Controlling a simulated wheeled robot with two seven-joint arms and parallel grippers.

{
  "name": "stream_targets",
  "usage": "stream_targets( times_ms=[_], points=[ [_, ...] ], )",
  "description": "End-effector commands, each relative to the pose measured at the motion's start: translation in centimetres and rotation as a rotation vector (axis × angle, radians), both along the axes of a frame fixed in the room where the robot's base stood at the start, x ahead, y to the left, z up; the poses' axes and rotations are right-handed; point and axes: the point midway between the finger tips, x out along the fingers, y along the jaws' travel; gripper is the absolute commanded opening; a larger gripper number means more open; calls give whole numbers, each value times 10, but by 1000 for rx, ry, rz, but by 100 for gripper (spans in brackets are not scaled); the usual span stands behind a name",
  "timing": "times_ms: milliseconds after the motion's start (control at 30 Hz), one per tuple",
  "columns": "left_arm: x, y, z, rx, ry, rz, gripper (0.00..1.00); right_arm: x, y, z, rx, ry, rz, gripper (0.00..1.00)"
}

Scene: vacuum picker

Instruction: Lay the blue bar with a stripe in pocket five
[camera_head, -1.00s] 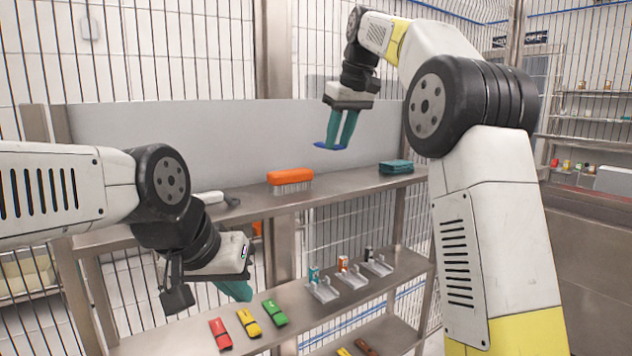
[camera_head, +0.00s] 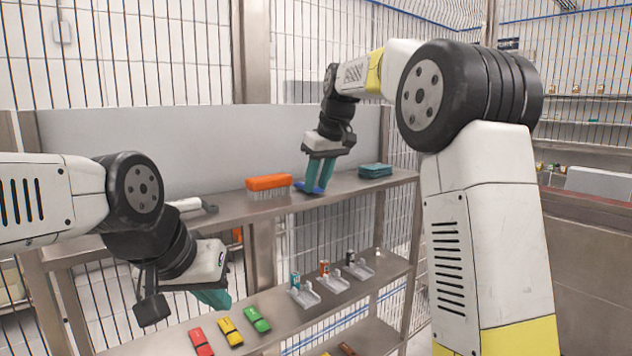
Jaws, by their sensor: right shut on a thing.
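A small flat blue piece (camera_head: 305,187) is at the fingertips of my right gripper (camera_head: 319,183). The gripper is shut on it, low over the upper shelf; whether the piece touches the shelf I cannot tell. No stripe can be made out on it, so I cannot tell if it is the striped blue bar. My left gripper (camera_head: 215,299) hangs in front of the middle shelf with teal fingers seen side-on; its opening cannot be judged. A red bar (camera_head: 201,342), a yellow bar (camera_head: 230,331) and a green bar (camera_head: 257,319) lie in a row on the middle shelf. No numbered pocket can be made out.
An orange brush (camera_head: 269,182) stands on the upper shelf (camera_head: 235,207) left of my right gripper, and a teal folded stack (camera_head: 375,170) lies to its right. White holders (camera_head: 333,284) with small cylinders stand on the middle shelf. A grey panel backs the upper shelf.

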Motion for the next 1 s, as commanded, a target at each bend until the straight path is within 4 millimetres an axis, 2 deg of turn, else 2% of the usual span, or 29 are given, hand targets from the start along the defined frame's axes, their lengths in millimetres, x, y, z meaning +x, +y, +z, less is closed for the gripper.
stream_targets(
  times_ms=[100, 133, 200, 233, 533, 633, 767, 1000],
  points=[
    [0, 0, 0, 0, 0, 0, 0, 0, 0, -3, 0, 1, -1, 0],
    [0, 0, 0, 0, 0, 0, 0, 0, 0, -2, -1, 1, 0, 34],
    [0, 0, 0, 0, 0, 0, 0, 0, 0, -2, -1, 1, 0, 48],
    [0, 0, 0, 0, 0, 0, 0, 0, 0, -2, -1, 1, 0, 50],
    [0, 0, 0, 0, 0, 0, 0, 0, 0, -1, 0, 0, 0, 50],
    [0, 0, 0, 0, 0, 0, 0, -1, -1, 5, 1, -1, 0, 50],
    [0, 0, 0, 0, 0, 0, 0, -7, -6, 24, 1, -3, 0, 50],
    [0, 0, 0, 0, 0, 0, 0, -23, -17, 72, 1, -3, -2, 50]
  ],
)
